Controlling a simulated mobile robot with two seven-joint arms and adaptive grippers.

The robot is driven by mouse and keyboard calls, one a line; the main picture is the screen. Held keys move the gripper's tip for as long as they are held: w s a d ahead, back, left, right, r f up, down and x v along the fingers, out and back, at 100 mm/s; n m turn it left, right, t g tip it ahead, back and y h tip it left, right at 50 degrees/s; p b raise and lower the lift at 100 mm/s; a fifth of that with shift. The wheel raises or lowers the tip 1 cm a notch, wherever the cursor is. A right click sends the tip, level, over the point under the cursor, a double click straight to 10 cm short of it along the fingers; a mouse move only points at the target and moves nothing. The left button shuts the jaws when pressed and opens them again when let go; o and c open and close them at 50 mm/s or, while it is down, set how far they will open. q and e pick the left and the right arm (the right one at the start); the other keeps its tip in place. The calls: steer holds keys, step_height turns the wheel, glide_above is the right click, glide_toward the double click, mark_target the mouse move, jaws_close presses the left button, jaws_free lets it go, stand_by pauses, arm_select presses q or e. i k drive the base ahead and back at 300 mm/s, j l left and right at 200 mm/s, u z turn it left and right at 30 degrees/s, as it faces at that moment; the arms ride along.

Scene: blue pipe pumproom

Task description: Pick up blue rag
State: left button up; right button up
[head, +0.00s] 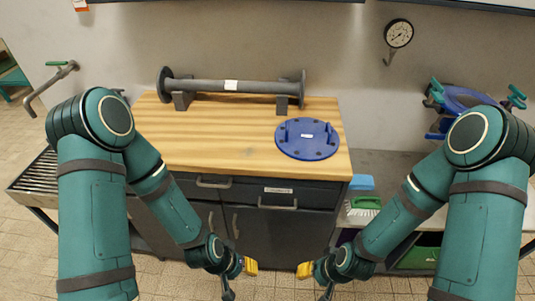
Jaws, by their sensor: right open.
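A light blue folded cloth, which looks like the blue rag (361,182), lies on the grey bench just right of the wooden-topped cabinet. My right gripper (316,280) hangs low in front of the cabinet, below and to the left of the rag, well apart from it. It is open and holds nothing that I can see. My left gripper (239,278) hangs at the same height to the left, in a mirrored pose. Its fingers look spread and empty.
A green brush (364,203) with white bristles lies just in front of the rag. A blue round flange (308,139) and a grey pipe (235,86) rest on the wooden top (220,145). Blue valve parts (462,100) stand at the right. The floor before the cabinet is clear.

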mark_target(359, 182)
steer(key=i+l+u, duration=0.2)
steer(key=l, duration=0.3)
steer(key=l+u, duration=0.25)
steer(key=l, duration=0.25)
steer(key=i+j, duration=0.1)
steer(key=i, duration=0.35)
